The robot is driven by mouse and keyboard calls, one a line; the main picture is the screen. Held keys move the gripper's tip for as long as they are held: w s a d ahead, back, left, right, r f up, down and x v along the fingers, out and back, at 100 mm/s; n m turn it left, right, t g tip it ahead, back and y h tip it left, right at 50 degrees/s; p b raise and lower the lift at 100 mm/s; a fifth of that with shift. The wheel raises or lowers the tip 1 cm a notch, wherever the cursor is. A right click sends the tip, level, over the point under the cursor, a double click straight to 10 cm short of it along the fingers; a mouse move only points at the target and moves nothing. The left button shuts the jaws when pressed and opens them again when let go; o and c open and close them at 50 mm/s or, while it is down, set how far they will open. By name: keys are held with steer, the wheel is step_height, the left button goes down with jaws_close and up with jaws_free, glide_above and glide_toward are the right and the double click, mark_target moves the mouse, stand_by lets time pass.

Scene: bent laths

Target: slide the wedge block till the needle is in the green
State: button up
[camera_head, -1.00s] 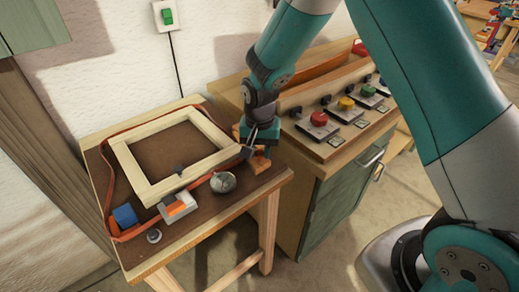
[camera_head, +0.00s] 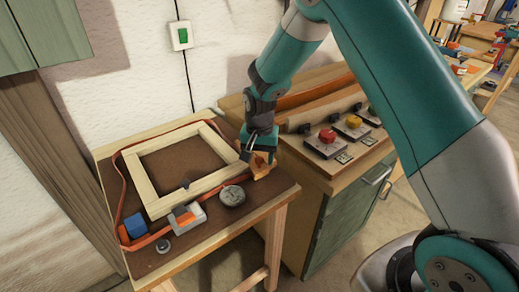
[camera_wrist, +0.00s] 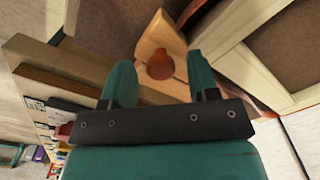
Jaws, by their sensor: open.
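The wedge block (camera_head: 259,169) is light wood with an orange-brown knob. It sits at the right corner of the pale wooden frame (camera_head: 157,203) on the small table. In the wrist view the wedge block (camera_wrist: 150,36) lies ahead of my gripper (camera_wrist: 160,78), with its knob (camera_wrist: 160,65) between the two teal fingers. My gripper (camera_head: 261,155) is open over the block; I cannot tell whether a finger touches the knob. A round grey thing (camera_head: 232,195), perhaps the dial, lies in front of the frame. No needle or green zone can be made out.
An orange strap (camera_head: 124,190) runs around the frame. A blue block (camera_head: 134,225), a grey, white and orange device (camera_head: 187,217) and a small metal disc (camera_head: 163,246) lie at the table's front left. A cabinet (camera_head: 325,200) with coloured buttons stands close on the right.

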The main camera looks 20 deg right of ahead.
step_height(320, 180, up, 17)
steer(key=b, duration=0.1)
steer(key=shift+r+b, duration=0.2)
steer(key=shift+b, duration=0.1)
steer(key=shift+s, duration=0.1)
steer(key=s+a+r+n+y, duration=0.1)
steer(key=s+a+n, duration=0.2)
steer(key=s, duration=0.6)
steer(key=s+a+r+n+y, duration=0.1)
steer(key=s+a+n, duration=0.2)
steer(key=s+n, duration=0.3)
steer(key=s+a+r+n+y, duration=0.1)
steer(key=s+a+n+y, duration=0.1)
steer(key=s, duration=1.2)
steer(key=a+n, duration=0.1)
steer(key=n, duration=0.1)
steer(key=shift+n, duration=0.3)
steer(key=shift+w+d+r, duration=0.1)
